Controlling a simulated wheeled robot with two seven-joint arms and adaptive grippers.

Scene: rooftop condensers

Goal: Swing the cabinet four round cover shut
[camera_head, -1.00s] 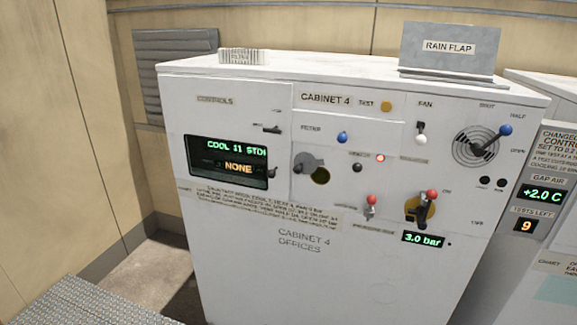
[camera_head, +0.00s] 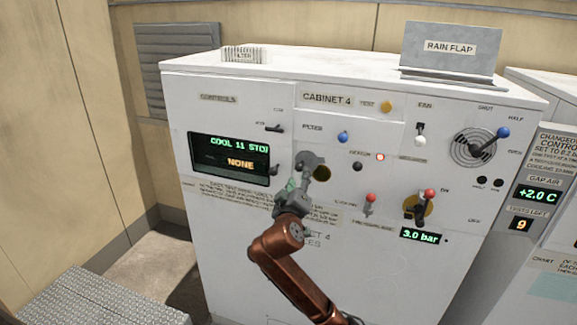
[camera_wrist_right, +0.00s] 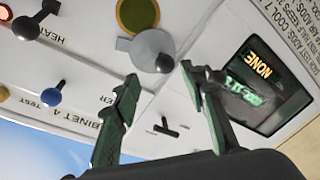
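Cabinet 4 (camera_head: 270,270) is a white box with a control panel. Its round cover (camera_head: 308,159) is a grey disc swung aside, up and left of a round olive opening (camera_head: 323,173). In the right wrist view the grey cover (camera_wrist_right: 146,46) carries a dark knob (camera_wrist_right: 164,63), and the olive opening (camera_wrist_right: 138,13) shows uncovered. My right gripper (camera_head: 298,184) is in front of the cover, hiding its lower left part. In the right wrist view its green fingers (camera_wrist_right: 160,75) are spread, with the knob seen between and beyond the tips; contact cannot be told. My left gripper is not in view.
Close around are a blue knob (camera_head: 342,137), a dark knob (camera_head: 357,166), a red-tipped lever (camera_head: 370,199) and the display window (camera_head: 229,160). A red-tipped handle (camera_head: 425,205) is farther right. A metal grating (camera_head: 90,300) lies at lower left.

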